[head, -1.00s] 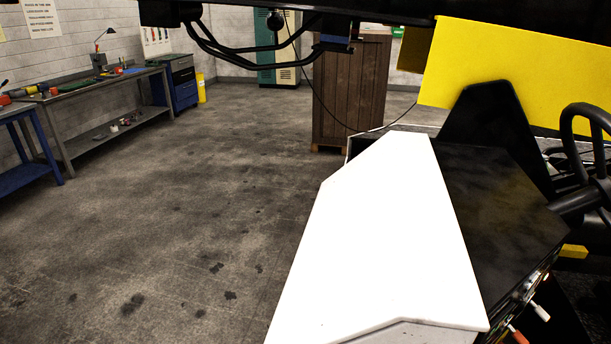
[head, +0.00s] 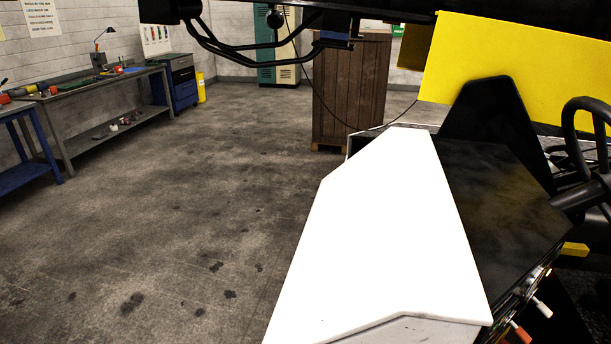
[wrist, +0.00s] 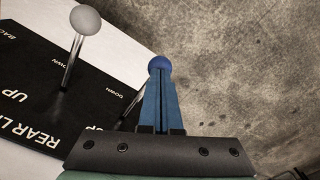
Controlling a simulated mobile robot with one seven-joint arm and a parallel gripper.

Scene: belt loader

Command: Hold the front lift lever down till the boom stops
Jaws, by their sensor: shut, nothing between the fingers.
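In the wrist view, a lever with a blue ball knob (wrist: 159,65) stands at the edge of a black label panel (wrist: 40,112). My gripper (wrist: 160,84) is shut, and its blue fingertips overlap the lower part of this knob. Whether they touch it I cannot tell. The fingers partly hide the lever's shaft. A second lever with a grey ball knob (wrist: 86,20) stands to the left, beside partly visible lettering reading "REAR L", "UP" and "DOWN". The yellow boom part (head: 520,65) is at the upper right of the head view. My gripper does not show there.
A white panel (head: 385,245) fills the lower middle of the head view. Levers with a white grip (head: 541,309) and an orange grip (head: 519,334) are at the lower right. A wooden crate (head: 350,90) stands behind. The floor (head: 180,220) to the left is open.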

